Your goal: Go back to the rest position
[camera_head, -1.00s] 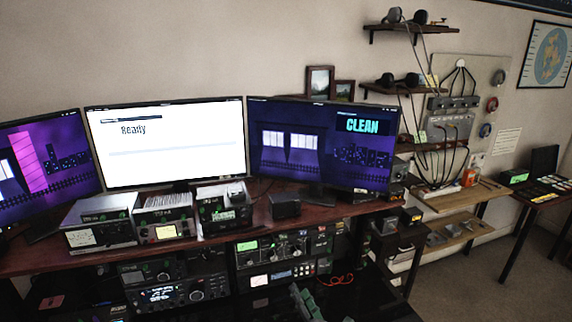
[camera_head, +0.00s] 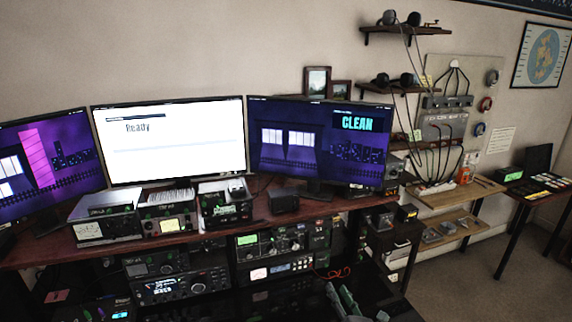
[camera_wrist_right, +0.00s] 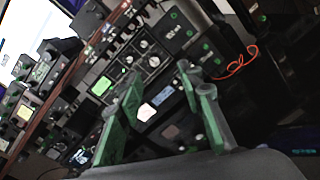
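My right gripper (camera_head: 342,292) shows at the bottom edge of the head view, below and to the right of the radio stack. In the right wrist view the gripper (camera_wrist_right: 160,88) has its two grey-green fingers spread apart, with nothing between them. A tuner unit with knobs (camera_head: 283,241) sits in the rack under the desk. Its knobs (camera_wrist_right: 148,52) show beyond the fingers in the wrist view, apart from them. My left gripper is not seen.
The wooden desk (camera_head: 40,251) carries several radios and three monitors. The middle monitor (camera_head: 170,155) reads "Ready"; the right one (camera_head: 318,150) reads "CLEAN". An orange cable (camera_head: 333,274) lies right of the rack. Wooden shelves and a side table stand at right, with open floor before them.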

